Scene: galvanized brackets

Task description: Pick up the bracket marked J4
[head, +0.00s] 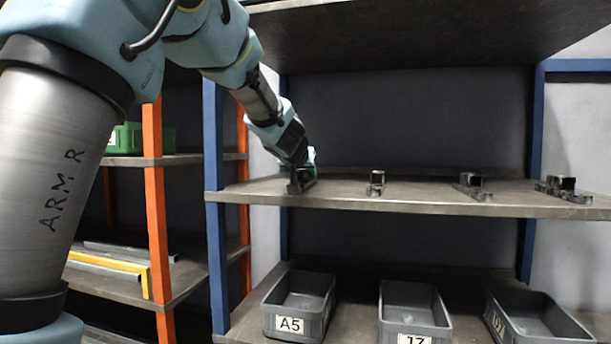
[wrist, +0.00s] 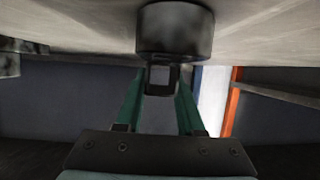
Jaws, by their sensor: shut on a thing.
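A dark metal bracket (head: 300,186) is at the left end of the middle shelf, below my gripper (head: 306,163). In the wrist view its thick, rounded dark part (wrist: 175,32) lies against the shelf surface, and a small square block stands out from it. The green fingers of my gripper (wrist: 160,80) are shut on that square block. I cannot tell whether the bracket touches the shelf or is just clear of it. No J4 mark is readable on any bracket.
More brackets stand along the middle shelf (head: 420,202): one at centre (head: 376,183), one to its right (head: 472,186), one at far right (head: 563,189). Grey bins, including one labelled A5 (head: 290,325), sit below.

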